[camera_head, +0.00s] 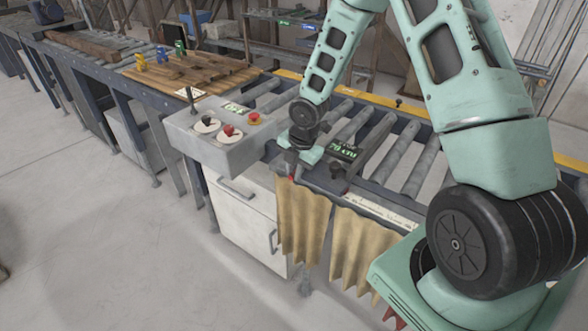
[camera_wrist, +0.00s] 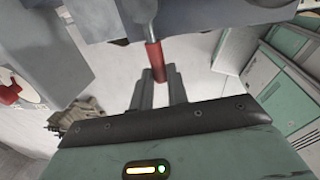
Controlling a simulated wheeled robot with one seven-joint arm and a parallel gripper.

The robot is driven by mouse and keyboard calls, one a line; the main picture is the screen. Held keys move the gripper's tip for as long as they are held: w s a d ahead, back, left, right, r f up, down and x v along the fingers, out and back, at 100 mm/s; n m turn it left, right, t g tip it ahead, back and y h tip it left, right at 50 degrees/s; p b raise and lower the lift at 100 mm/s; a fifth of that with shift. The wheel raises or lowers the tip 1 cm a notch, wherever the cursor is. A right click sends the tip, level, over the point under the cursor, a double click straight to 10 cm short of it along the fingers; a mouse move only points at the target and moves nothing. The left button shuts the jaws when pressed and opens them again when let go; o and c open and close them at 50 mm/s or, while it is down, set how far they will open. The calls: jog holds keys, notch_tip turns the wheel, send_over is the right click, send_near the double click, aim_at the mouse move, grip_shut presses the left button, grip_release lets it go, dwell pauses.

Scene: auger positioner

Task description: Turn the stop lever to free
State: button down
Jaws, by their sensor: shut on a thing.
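The stop lever shows in the wrist view as a grey metal rod with a red grip (camera_wrist: 153,55), hanging from a grey housing. My gripper (camera_wrist: 157,90) has its two dark fingers closed on the red grip, one on each side. In the head view my gripper (camera_head: 293,172) is at the front edge of the roller conveyor, just left of a black carriage with a green-lit display (camera_head: 343,151). There the lever is mostly hidden by my gripper. I cannot read any mark for the lever's position.
Tan curtains (camera_head: 302,222) hang below the conveyor. Wooden boards (camera_head: 190,72) lie on the far table. The floor in front is clear.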

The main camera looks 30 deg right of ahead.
jog(key=c, duration=1.4)
grip_release()
jog(key=shift+o, duration=0.2)
jog(key=shift+r, duration=0.1)
jog(key=s+d+r+p, duration=0.1)
jog(key=s+r, duration=0.2)
jog(key=r, duration=1.4)
jog(key=shift+d, duration=0.15)
jog(key=shift+s, duration=0.1)
jog(key=s+a+f+m+g+b, duration=0.1)
jog(key=s+a+f+m+b, duration=0.15)
jog(key=s+a, duration=0.4)
jog(key=s+a+f+m+b, duration=0.2)
jog(key=s+a+m+b, duration=0.15)
jog(key=a, duration=0.55)
jog(key=s+a+f+m+b, duration=0.1)
jog(key=s+a+m+b, duration=0.1)
jog(key=s, duration=0.5)
jog(key=s+a+f+m+g+b, duration=0.1)
jog(key=s+a+m+b, duration=0.1)
jog(key=s+a+m, duration=0.3)
jog(key=s+m, duration=0.1)
jog(key=s, duration=0.1)
jog(key=shift+s+a+f, duration=0.25)
jog(key=shift+s+f, duration=0.1)
